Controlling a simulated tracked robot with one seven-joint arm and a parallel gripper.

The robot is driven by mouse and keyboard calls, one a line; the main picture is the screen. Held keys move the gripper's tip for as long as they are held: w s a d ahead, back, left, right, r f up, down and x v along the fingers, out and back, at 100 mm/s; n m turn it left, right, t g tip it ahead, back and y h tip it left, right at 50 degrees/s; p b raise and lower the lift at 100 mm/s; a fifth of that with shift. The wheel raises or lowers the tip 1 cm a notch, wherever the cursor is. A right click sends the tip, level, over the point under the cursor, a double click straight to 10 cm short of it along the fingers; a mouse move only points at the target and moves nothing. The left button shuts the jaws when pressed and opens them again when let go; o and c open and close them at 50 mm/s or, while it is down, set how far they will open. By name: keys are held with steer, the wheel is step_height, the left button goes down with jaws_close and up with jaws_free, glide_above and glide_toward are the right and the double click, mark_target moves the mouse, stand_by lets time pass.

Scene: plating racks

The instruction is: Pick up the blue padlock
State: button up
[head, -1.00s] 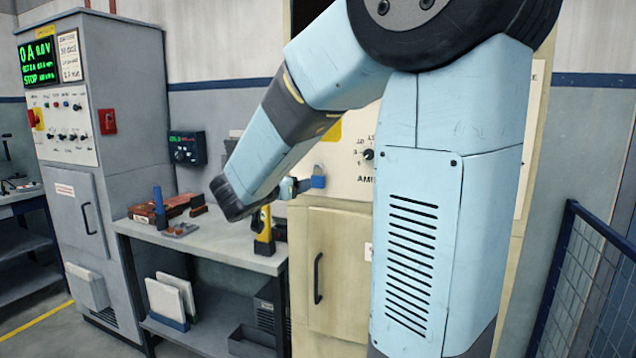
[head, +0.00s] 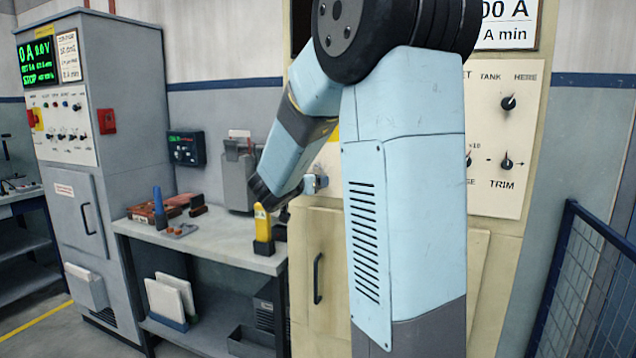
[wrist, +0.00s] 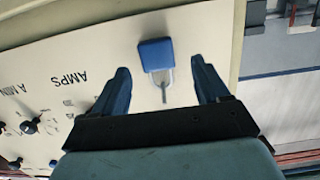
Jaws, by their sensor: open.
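The blue padlock (wrist: 156,54) shows in the wrist view, with its metal shackle toward my gripper's base. It is in front of the cream cabinet panel (wrist: 85,75), whose lettering appears upside down. My gripper (wrist: 159,70) is open, with one dark blue finger on each side of the shackle and a clear gap to both. The padlock body lies at or just past the fingertips. In the head view my gripper (head: 316,184) is small and mostly behind my arm, against the cabinet front. I cannot make out the padlock clearly there.
A grey workbench (head: 215,242) stands left of the cabinet, with a yellow and black tool (head: 264,230) upright near my forearm. Knobs (head: 507,103) stick out of the panel at right. A blue mesh fence (head: 590,270) stands at the far right.

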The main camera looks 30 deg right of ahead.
steer(key=x, duration=0.2)
steer(key=shift+w+d, duration=0.15)
steer(key=shift+d, duration=0.1)
steer(key=c, duration=1.2)
steer(key=shift+r, duration=0.85)
steer(key=f+v, duration=0.1)
steer(key=v, duration=0.5)
steer(key=f+v, duration=0.1)
steer(key=v, duration=0.5)
steer(key=f+v, duration=0.1)
steer(key=v, duration=0.5)
steer(key=shift+a, duration=0.1)
